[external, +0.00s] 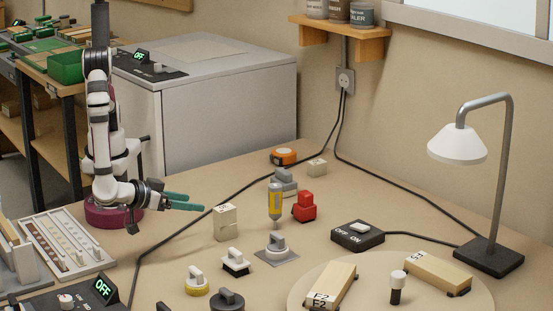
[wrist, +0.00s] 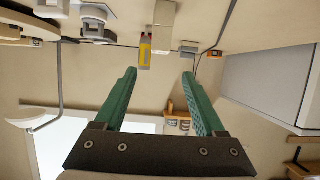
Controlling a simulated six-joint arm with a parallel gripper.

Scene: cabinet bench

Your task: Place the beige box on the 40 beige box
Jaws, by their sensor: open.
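A taller beige box (external: 225,224) with dark marks stands upright on the bench in the external view. The marks are too small to read, so I cannot tell which is the 40 box. My gripper (external: 190,201) has teal fingers, is open and empty, and is held above the bench, left of the taller box.
The tape measure (external: 283,157) is at the back. A black cable (external: 185,226) crosses the bench near my gripper. A lamp (external: 490,252) and switch box (external: 357,235) stand right.

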